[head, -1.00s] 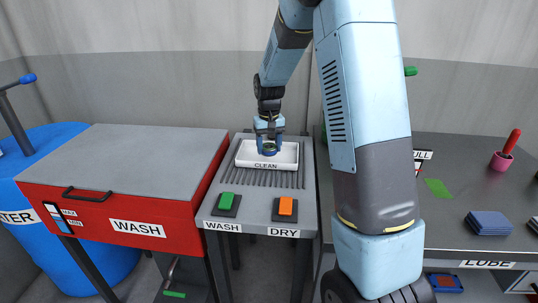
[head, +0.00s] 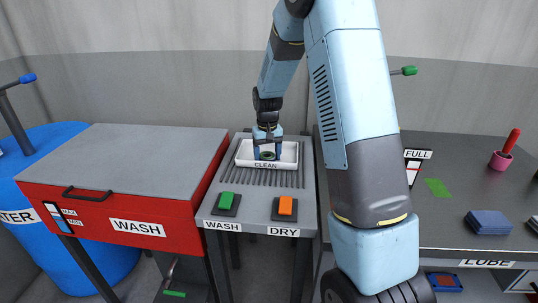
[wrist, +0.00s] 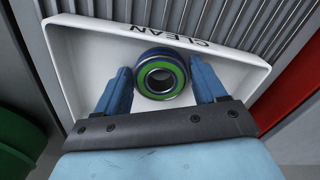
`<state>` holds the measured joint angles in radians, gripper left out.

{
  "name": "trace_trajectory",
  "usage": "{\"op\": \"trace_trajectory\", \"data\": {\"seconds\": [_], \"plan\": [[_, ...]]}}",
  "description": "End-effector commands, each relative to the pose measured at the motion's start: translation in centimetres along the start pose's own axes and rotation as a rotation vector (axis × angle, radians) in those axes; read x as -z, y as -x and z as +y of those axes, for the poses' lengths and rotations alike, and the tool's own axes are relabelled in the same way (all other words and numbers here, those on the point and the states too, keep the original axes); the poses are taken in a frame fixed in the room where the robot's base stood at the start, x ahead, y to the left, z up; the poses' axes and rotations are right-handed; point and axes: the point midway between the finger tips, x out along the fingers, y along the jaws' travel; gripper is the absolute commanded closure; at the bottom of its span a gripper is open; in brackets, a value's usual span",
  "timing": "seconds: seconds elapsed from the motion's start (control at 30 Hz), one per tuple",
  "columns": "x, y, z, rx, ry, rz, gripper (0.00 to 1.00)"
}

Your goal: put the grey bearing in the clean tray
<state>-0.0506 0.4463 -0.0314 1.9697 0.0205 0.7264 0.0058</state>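In the wrist view the bearing (wrist: 161,75) is near the tray wall (wrist: 235,62) that bears the CLEAN label. My gripper (head: 267,149) is low over the tray. Its blue fingers stand on either side of the bearing, with small gaps showing in the wrist view. My gripper is open. The bearing's underside is hidden.
The tray stands on a grey slatted drying stand with a green button (head: 227,204) and an orange button (head: 285,208). The red wash cabinet (head: 110,215) is to the left. A dark bench (head: 455,190) is to the right, partly behind my arm.

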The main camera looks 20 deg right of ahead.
Motion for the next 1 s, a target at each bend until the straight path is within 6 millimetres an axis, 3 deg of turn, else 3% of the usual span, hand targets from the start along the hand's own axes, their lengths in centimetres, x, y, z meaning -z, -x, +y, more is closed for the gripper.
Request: {"op": "trace_trajectory", "data": {"seconds": [0.13, 0.47, 1.0], "plan": [[0.0, 0.0, 0.0, 0.000, 0.000, 0.000, 0.16], [0.0, 0.5, 0.0, 0.000, 0.000, 0.001, 0.16], [0.0, 9.7, 0.1, 0.000, -0.001, 0.003, 0.16]]}}
